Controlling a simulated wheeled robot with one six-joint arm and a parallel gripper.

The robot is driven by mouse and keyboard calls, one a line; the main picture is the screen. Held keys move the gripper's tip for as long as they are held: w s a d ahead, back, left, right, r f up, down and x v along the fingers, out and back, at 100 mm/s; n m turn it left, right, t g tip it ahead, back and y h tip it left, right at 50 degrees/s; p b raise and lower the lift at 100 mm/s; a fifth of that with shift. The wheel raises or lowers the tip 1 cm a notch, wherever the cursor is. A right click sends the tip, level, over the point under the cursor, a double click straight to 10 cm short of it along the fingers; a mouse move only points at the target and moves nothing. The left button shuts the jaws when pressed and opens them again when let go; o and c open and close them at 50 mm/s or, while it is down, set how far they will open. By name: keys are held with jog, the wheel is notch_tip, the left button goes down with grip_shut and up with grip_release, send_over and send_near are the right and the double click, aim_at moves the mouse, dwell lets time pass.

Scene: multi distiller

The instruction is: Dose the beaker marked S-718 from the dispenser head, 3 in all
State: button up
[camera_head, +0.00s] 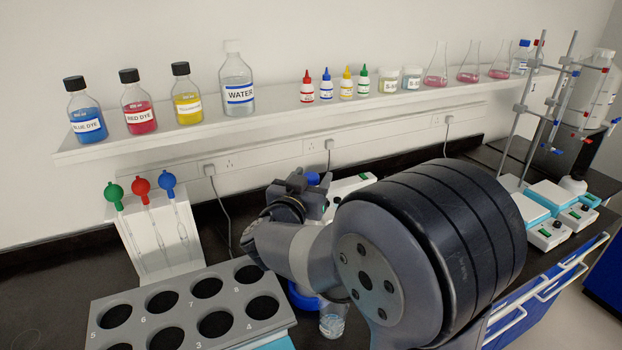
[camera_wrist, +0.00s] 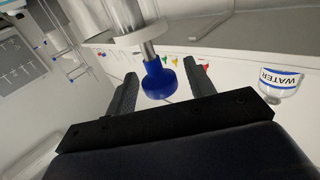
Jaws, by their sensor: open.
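My gripper (camera_head: 302,190) is open, seen near the centre of the head view. In the wrist view my gripper (camera_wrist: 161,70) has its two dark fingers apart, one on each side of a round blue knob (camera_wrist: 159,80). The knob sits on a silver rod coming from a white part. I cannot tell whether the fingers touch it. In the head view a blue cap (camera_head: 313,178) shows right by my gripper; it seems to be the same dispenser head. A clear beaker (camera_head: 332,321) stands below, partly hidden by my arm. No S-718 mark is readable.
A grey rack (camera_head: 140,290) with numbered round wells stands at left front, with a pipette stand (camera_head: 155,240) behind it. A shelf (camera_head: 290,105) above holds bottles, including WATER (camera_head: 237,85). Hotplates and clamp stands (camera_head: 540,120) are at right. My arm hides the bench's middle.

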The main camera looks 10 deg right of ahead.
jog(key=b+v, duration=0.1)
jog(key=v, duration=0.9)
jog(key=shift+s+a+b, duration=0.25)
jog(key=shift+s+b, duration=0.1)
